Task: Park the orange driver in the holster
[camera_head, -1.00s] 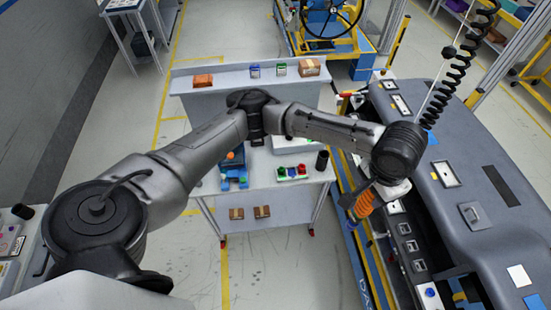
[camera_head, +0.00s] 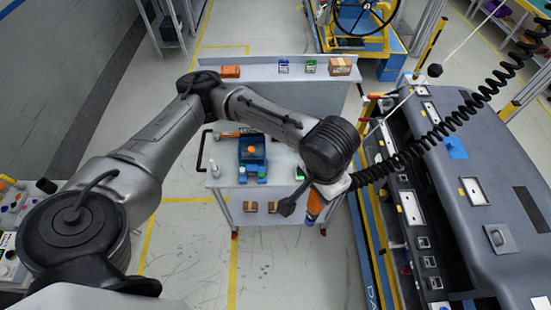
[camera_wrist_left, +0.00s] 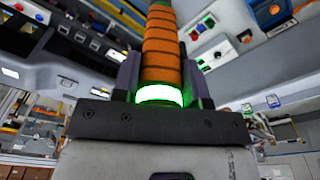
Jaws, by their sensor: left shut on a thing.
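The orange driver (camera_head: 315,204) hangs from my left gripper (camera_head: 323,192) beside the right end of the cart in the head view, with a blue tip at its lower end. In the left wrist view, the orange ribbed driver (camera_wrist_left: 160,45) sits between the two fingers of my left gripper (camera_wrist_left: 158,80), with a glowing green ring at its near end. The gripper is shut on it. I cannot pick out the holster with certainty; my wrist and the driver hide part of the cart's right end. My right gripper is not in view.
The cart top (camera_head: 215,145) holds a blue fixture (camera_head: 252,150) with an orange knob and a small white bottle (camera_head: 215,170). The grey dashboard module (camera_head: 465,150) stands to the right. A black coiled cord (camera_head: 440,130) stretches toward the driver. Small boxes (camera_head: 340,66) stand on the back shelf.

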